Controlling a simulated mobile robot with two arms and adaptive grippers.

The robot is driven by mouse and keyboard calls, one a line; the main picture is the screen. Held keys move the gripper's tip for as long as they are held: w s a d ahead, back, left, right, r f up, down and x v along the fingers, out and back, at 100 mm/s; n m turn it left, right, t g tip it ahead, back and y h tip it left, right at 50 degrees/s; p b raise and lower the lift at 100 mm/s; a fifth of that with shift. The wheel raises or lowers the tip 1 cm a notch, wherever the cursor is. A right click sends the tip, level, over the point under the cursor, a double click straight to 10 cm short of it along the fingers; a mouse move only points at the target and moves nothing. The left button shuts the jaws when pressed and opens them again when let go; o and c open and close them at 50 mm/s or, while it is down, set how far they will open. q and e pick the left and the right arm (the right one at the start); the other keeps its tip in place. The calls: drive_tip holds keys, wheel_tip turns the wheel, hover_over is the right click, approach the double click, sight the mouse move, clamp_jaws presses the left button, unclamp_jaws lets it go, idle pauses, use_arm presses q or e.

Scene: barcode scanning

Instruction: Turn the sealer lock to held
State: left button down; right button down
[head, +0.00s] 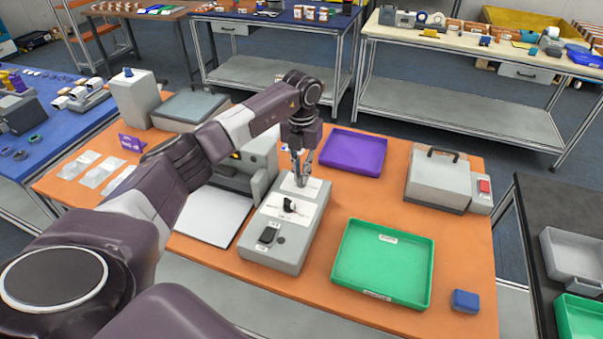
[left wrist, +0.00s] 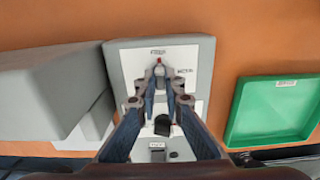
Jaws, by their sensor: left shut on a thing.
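A grey control box (head: 270,257) stands on the orange table, with white label plates, a black knob (head: 290,205) in its middle and a dark rocker switch (head: 267,236) at its near end. My left gripper (head: 301,182) points down at the far end of the box. In the left wrist view its fingers (left wrist: 161,84) are shut on a small grey lock knob with a red mark (left wrist: 159,62). The fingers hide most of this knob. Small labels stand above it and to its right; their words are too small to read surely. My right gripper is not in view.
A purple tray (head: 353,152) lies behind the box and a green tray (head: 337,275) to its right. A grey machine with a handle (head: 437,180) stands at the right. A blue block (head: 465,301) lies near the front corner. Another grey machine (head: 262,150) is close left of the gripper.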

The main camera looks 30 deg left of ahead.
sight(301, 176)
use_arm(q)
drive_tip(key=m+b, duration=0.2)
drive_tip(key=m, duration=0.1)
drive_tip(key=shift+f, duration=0.1)
drive_tip(key=m+b, duration=0.3)
drive_tip(key=m, duration=0.2)
drive_tip(key=shift+m, duration=0.4)
drive_tip(key=m+b, duration=0.1)
drive_tip(key=m, duration=0.3)
drive_tip(key=shift+r+m+b, duration=0.2)
drive_tip(key=shift+m+b, duration=0.35)
drive_tip(key=shift+m, duration=1.95)
drive_tip(key=c, duration=2)
unclamp_jaws()
drive_tip(key=shift+c, duration=0.2)
wheel_tip(301, 176, up, 12)
